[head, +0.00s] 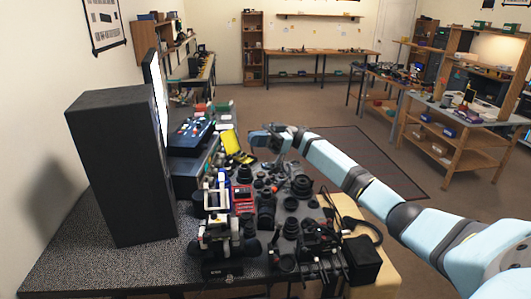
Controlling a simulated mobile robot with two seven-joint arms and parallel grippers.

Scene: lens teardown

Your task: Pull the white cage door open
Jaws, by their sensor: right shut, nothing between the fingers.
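A small upright device with a white frame (224,188) stands at the front of the dark worktop; this may be the cage, but its door cannot be made out at this size. It has dark round parts at its base. My right arm reaches in from the right, and my right gripper (277,153) is over the far part of the worktop, behind and to the right of the white frame and apart from it. The right gripper is shut and empty. My left gripper is not in view.
Several black lenses and lens parts (301,186) crowd the worktop (95,246) right of the white frame. A tall black box (118,165) stands at the left, beside a screen (156,95). The worktop's front left is clear.

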